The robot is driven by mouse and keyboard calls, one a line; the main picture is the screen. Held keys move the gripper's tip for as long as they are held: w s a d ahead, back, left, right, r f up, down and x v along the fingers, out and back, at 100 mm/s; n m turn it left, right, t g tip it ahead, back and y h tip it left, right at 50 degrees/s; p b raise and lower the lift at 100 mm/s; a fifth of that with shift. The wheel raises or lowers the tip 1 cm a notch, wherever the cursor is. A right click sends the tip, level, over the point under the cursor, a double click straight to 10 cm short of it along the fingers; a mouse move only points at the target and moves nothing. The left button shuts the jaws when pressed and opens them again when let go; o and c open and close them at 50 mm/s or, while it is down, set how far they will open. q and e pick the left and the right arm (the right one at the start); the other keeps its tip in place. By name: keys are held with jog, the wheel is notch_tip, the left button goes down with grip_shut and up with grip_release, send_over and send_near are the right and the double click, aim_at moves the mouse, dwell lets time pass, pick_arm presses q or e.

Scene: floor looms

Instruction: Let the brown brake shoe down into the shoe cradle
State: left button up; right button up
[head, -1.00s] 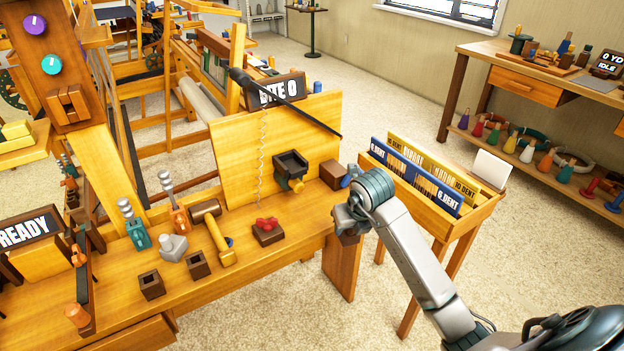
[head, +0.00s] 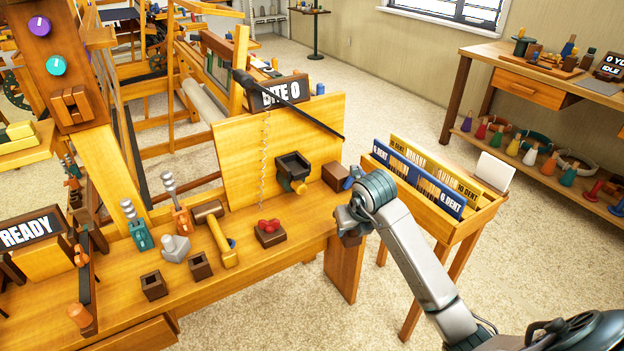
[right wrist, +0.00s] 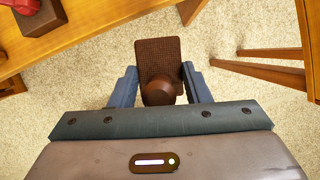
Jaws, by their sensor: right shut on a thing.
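The brown brake shoe (right wrist: 158,62), a ribbed pad with a round knob, is between the two blue fingers of my right gripper (right wrist: 161,88), which is shut on it. In the head view my right gripper (head: 352,215) hangs at the bench's right end, and the shoe (head: 350,239) shows just below it, partly hidden. My left gripper is out of view.
The wooden bench (head: 270,268) holds a red piece on a brown block (head: 268,238), a mallet (head: 220,240) and two square sockets (head: 153,287). A brown block (head: 333,174) stands near the cradle. A rack of reeds (head: 440,212) stands right of my arm.

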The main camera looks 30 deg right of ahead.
jog(key=w+d, duration=0.1)
jog(key=w, duration=0.3)
jog(key=w+d+f, duration=0.1)
jog(key=w+d, duration=0.1)
jog(key=w, duration=0.2)
jog(key=w+d, duration=0.2)
jog(key=w, duration=0.3)
jog(key=shift+d+f, duration=0.2)
jog(key=shift+w+d+f, duration=0.15)
jog(key=shift+w, duration=0.25)
jog(key=shift+w+d+f, duration=0.15)
jog(key=shift+w, duration=0.25)
jog(key=shift+f+p, duration=0.35)
jog(key=shift+f, duration=0.95)
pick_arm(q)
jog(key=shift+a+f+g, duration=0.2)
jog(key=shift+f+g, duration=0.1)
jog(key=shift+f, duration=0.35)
pick_arm(e)
jog(key=shift+f, duration=0.1)
